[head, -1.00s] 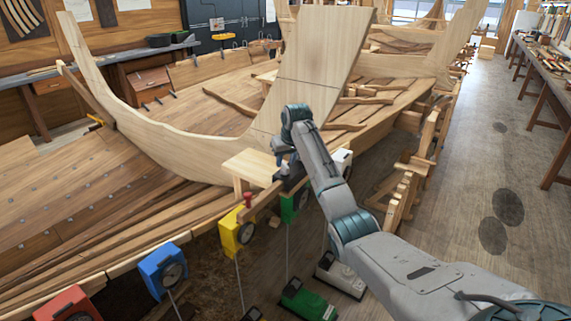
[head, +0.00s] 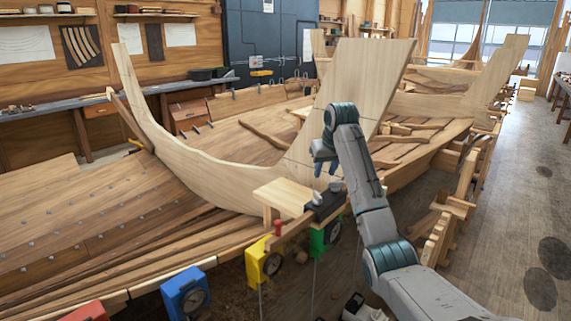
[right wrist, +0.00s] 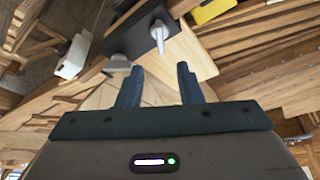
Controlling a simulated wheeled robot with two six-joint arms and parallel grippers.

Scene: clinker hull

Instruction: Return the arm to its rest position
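My right gripper (head: 325,170) hangs in the air, fingertips down, just above a dark block (head: 327,207) with light knobs on the hull's edge. In the right wrist view its two blue fingers (right wrist: 160,85) stand apart with nothing between them. The dark block (right wrist: 125,42) with its light knobs shows beyond the fingers there, apart from them. My right arm reaches in from the lower right, bent at the elbow. My left gripper is not in view.
A small wooden stand (head: 284,197) is left of the block. Yellow (head: 256,262), green (head: 318,243) and blue (head: 176,292) boxes hang along the hull's edge. A tall pale plank (head: 350,85) rises behind my gripper. Open floor (head: 520,190) lies at right.

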